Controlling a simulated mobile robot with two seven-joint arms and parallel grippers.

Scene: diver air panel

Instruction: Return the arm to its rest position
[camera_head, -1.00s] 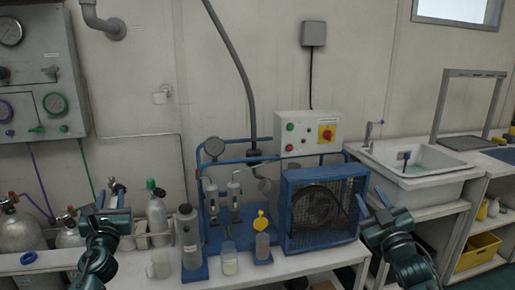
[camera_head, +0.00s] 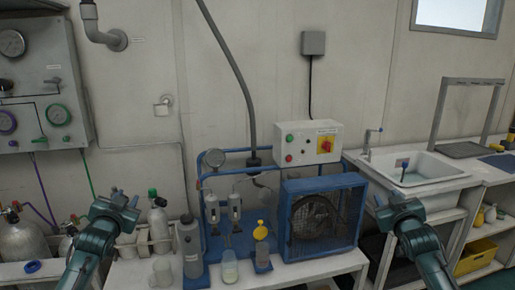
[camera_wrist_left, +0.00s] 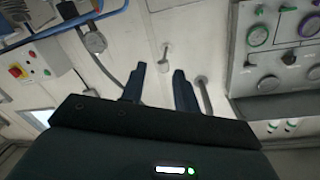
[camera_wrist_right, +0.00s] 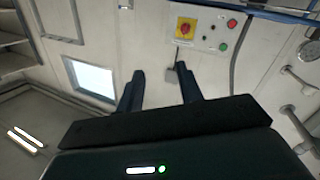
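My left gripper (camera_head: 122,200) is raised at the left of the head view, in front of the grey cylinders on the bench. In the left wrist view its two fingers (camera_wrist_left: 158,85) stand apart with nothing between them. My right gripper (camera_head: 388,200) is raised at the right, in front of the gap between the compressor and the sink. In the right wrist view its fingers (camera_wrist_right: 160,90) are also apart and empty. Both wrist cameras look toward the wall, and neither gripper touches anything that I can see.
The blue-framed compressor (camera_head: 322,218) stands on the bench between my arms. A clear bottle (camera_head: 230,268) and a yellow-topped bottle (camera_head: 261,250) stand left of it. A white sink (camera_head: 420,172) is at the right. A valve panel (camera_head: 40,80) hangs on the left wall.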

